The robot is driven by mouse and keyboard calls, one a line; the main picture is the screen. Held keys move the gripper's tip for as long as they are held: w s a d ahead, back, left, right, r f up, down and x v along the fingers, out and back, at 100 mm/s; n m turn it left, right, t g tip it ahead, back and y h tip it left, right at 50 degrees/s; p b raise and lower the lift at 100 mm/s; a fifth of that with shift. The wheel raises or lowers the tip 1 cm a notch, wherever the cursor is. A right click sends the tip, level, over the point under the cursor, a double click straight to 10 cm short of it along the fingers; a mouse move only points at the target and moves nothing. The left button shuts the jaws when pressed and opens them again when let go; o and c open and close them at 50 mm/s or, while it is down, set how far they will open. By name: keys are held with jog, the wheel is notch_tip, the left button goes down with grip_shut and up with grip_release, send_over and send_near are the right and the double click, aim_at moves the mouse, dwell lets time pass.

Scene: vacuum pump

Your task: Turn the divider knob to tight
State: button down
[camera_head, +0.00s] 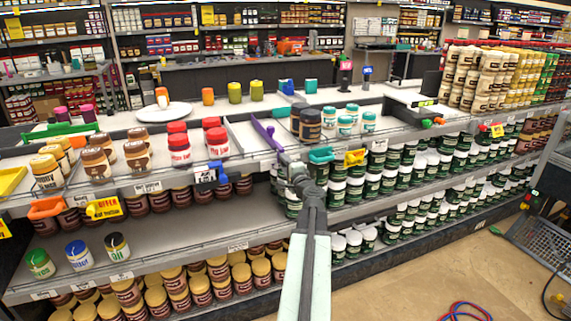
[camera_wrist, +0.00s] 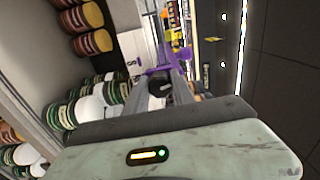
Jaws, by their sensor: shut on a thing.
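The purple divider (camera_head: 265,134) stands on the upper shelf, its front end at the shelf edge just behind my gripper (camera_head: 297,172). In the wrist view the purple divider (camera_wrist: 165,62) shows at the far end of my gripper's fingers (camera_wrist: 164,82). The dark knob (camera_wrist: 160,90) with a pale mark sits between the fingers, and my gripper is shut on it. In the head view my gripper hides the knob. I cannot read any tight or loose marking.
Red-lidded jars (camera_head: 216,142) stand left of the divider and dark jars (camera_head: 310,124) stand right of it. A teal clip (camera_head: 321,155) and a yellow tag (camera_head: 355,157) are close on the right of my gripper. The floor (camera_head: 425,270) at the right front is mostly clear.

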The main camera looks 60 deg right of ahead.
jog(key=shift+s+m, duration=0.1)
jog(key=shift+m, duration=0.6)
jog(key=c, duration=1.1)
grip_release()
jog(key=shift+o, duration=0.2)
jog(key=shift+a, duration=0.1)
